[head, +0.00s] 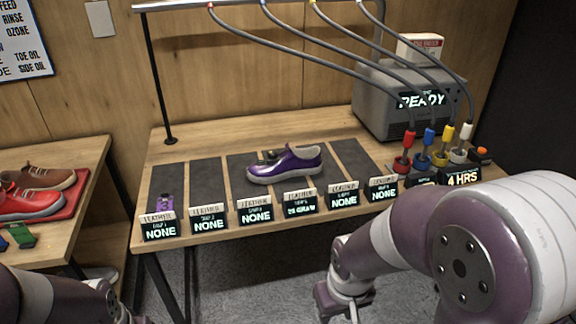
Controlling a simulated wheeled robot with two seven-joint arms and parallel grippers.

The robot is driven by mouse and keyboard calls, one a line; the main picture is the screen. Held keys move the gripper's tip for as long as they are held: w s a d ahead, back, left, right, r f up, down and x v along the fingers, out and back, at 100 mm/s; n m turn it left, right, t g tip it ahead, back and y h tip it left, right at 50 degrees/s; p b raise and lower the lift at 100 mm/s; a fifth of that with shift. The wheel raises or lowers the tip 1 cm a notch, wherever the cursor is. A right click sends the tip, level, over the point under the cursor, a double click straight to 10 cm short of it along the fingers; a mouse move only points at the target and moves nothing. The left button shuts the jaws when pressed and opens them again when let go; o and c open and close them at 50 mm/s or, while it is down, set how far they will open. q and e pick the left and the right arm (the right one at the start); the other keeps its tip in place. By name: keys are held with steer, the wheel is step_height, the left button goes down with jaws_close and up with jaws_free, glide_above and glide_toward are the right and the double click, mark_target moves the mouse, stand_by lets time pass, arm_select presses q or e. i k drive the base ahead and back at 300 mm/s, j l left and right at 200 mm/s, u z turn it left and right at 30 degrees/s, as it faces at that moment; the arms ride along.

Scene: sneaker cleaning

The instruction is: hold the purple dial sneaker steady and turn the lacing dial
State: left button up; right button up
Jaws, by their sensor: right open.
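The purple sneaker (285,165) with a pale sole stands on a dark mat strip in the middle of the wooden table, its toe to the left. Something small and dark sits at its lacing area, but I cannot make out the dial. My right gripper (345,304) is open and empty in front of the table, low and well short of the sneaker, cut by the bottom edge. My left gripper (122,312) shows only in part at the bottom left, away from the sneaker; its fingers are out of frame.
Label stands (256,211) line the table's front edge. A grey machine (385,103) stands at the back right, with hoses running overhead to coloured nozzles (428,138). A small purple item (165,201) lies at left. Red and brown shoes (35,178) sit on a side table.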

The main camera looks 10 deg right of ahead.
mark_target(272, 154)
steer(key=i+l, duration=1.1)
